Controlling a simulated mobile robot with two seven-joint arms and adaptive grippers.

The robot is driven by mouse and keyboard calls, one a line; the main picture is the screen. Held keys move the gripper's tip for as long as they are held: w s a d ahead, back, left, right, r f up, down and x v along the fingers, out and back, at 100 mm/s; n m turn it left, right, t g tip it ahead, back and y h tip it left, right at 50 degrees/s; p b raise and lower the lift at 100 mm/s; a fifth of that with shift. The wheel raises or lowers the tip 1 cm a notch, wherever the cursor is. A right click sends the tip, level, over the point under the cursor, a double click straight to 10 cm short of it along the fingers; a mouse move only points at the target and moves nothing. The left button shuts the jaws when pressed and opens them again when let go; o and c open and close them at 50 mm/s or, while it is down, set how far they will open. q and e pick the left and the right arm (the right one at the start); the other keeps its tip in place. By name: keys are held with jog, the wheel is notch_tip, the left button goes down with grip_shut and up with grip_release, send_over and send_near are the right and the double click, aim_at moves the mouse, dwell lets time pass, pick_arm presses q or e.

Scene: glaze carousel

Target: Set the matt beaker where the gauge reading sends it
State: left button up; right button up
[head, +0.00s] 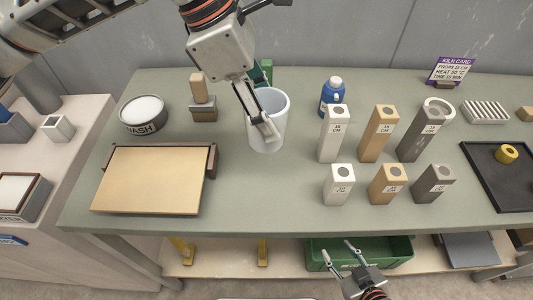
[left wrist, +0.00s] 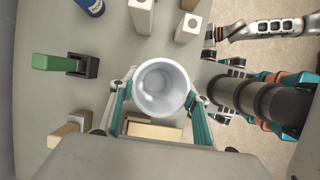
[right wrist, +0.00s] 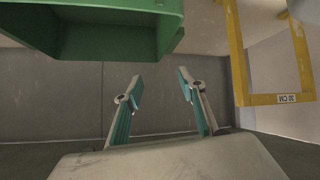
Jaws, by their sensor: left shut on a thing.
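A pale grey-white, matt-looking beaker (head: 272,112) is upright at the middle of the table, open end up. My left gripper (head: 264,133) is shut on its wall, and the left wrist view looks down into the beaker (left wrist: 162,88), which seems empty. I cannot tell whether its base touches the table. A green thing on a dark block (left wrist: 62,63) stands behind the beaker, mostly hidden by my arm in the head view; I see no gauge reading. My right gripper (head: 339,257) is open and empty, low in front of the table.
Several white, tan and grey posts (head: 335,135) with centimetre labels stand right of the beaker. A purple kiln card (head: 450,71), a blue bottle (head: 331,94), a wash bowl (head: 143,115), a wooden board (head: 150,180) and a black tray (head: 505,180) surround them. A green crate (head: 395,250) sits below.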

pick_arm(q)
notch_tip(320, 180, down, 7)
jog(key=shift+r, duration=0.1)
jog(key=shift+f, duration=0.55)
notch_tip(320, 180, down, 4)
jog(key=shift+r+b, duration=0.1)
jog(key=shift+b, duration=0.3)
pick_arm(e)
jog(key=shift+w+d, duration=0.25)
jog(key=shift+w, duration=0.3)
jog(key=shift+f, duration=0.1)
pick_arm(q)
jog(key=o, duration=1.3)
jog(key=shift+f, duration=0.2)
jog(key=shift+o, duration=0.2)
